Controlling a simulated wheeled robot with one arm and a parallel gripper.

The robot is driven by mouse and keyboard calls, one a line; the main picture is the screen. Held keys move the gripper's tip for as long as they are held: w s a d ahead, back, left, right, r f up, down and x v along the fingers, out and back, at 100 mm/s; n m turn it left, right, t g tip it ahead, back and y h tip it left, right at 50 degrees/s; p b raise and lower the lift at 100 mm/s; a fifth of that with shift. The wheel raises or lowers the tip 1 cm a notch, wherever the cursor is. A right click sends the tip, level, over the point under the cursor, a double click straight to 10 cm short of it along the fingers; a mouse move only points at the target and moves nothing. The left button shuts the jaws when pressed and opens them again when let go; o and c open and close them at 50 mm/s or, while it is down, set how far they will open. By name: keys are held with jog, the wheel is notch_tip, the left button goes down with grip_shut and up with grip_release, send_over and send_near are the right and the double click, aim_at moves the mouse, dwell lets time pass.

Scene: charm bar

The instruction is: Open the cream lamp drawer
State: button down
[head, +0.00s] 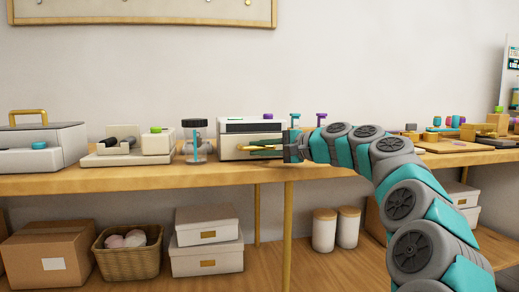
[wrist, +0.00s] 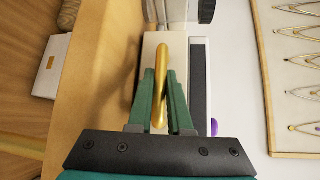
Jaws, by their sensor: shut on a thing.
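The cream lamp box (head: 225,126) stands on the wooden counter, with a dark strip across its upper front. Its cream drawer front (head: 228,141) carries a gold bar handle (wrist: 161,60). My gripper (head: 248,149) reaches in from the right in the head view and covers part of the drawer front. In the wrist view my gripper's green fingers (wrist: 160,78) lie on either side of the gold handle, shut on it. The drawer shows no clear gap in the head view; I cannot tell whether it is slightly out.
A clear jar with a black lid (head: 195,140) stands just left of the box. A cream device with a green knob (head: 156,142) and a grey case (head: 40,146) are farther left. Purple and teal-topped posts stand behind my arm. The counter's front edge (head: 120,180) is clear.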

dwell(0.8)
jog(key=s+d, duration=0.3)
jog(key=s, duration=0.9)
jog(key=shift+s+d+b, duration=0.2)
jog(key=shift+d+b, duration=0.15)
jog(key=shift+d, duration=0.05)
jog(key=c, duration=0.8)
grip_release()
jog(key=shift+c, duration=0.2)
jog(key=v, duration=0.7)
jog(key=shift+s+d, duration=0.25)
jog(key=shift+d, duration=0.05)
